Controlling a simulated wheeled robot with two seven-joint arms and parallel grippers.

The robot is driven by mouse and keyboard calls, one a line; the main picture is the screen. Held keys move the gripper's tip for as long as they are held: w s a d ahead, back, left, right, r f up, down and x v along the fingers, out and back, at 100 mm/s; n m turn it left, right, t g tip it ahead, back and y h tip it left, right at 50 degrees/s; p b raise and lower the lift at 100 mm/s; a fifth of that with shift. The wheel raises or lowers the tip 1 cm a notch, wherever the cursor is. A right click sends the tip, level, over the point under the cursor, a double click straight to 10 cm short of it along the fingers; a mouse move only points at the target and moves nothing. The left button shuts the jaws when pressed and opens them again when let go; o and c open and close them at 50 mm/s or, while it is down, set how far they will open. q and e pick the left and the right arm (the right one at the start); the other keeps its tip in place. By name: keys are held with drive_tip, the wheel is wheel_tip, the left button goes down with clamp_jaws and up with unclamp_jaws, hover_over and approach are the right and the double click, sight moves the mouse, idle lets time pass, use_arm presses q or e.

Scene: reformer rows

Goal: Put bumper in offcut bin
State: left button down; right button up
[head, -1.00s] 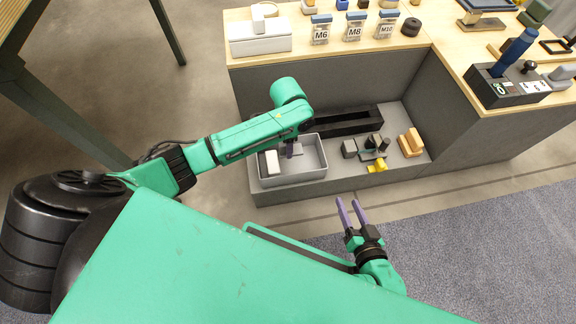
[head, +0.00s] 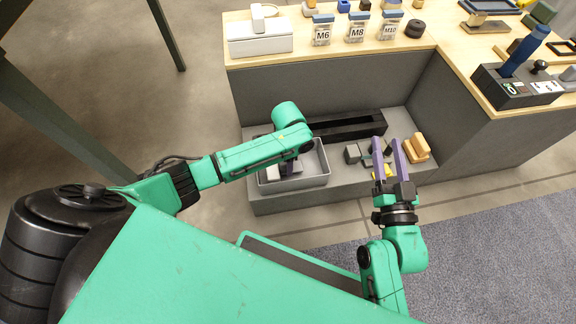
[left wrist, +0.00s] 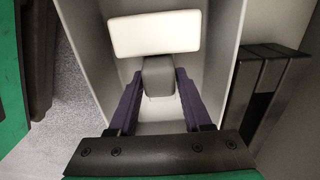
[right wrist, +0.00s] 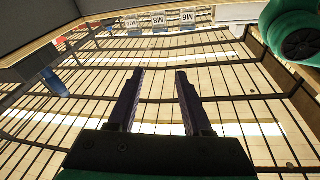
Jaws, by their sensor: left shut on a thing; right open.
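The grey bin (head: 322,170) sits on the low shelf. Its walls also show in the left wrist view (left wrist: 222,45), with a white block (left wrist: 155,35) inside. My left gripper (left wrist: 160,88) reaches down into the bin and is shut on a small grey block (left wrist: 158,80), which may be the bumper. In the head view my left arm partly hides my left gripper (head: 288,168) and the block. My right gripper (head: 388,150) is open and empty, in front of the low shelf's right part. Its fingers also show apart in the right wrist view (right wrist: 155,88).
A long black tray (head: 345,127) lies behind the bin. Labelled jars (head: 322,32) and a white box (head: 260,38) stand on the counter above.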

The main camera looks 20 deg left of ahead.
use_arm(q)
drive_tip(key=shift+f, duration=0.65)
use_arm(e)
wheel_tip(320, 180, up, 8)
drive_tip(key=w+t, duration=0.1)
drive_tip(key=t, duration=0.1)
drive_tip(key=shift+w+d+r+t+y, duration=0.2)
drive_tip(key=shift+w+d+t+y, duration=0.1)
drive_tip(key=shift+d+t+y, duration=0.1)
use_arm(q)
drive_tip(key=shift+f+b, duration=0.15)
drive_tip(key=shift+b, duration=0.15)
drive_tip(key=shift+c, duration=1.7)
unclamp_jaws()
use_arm(e)
drive_tip(key=shift+r, duration=0.1)
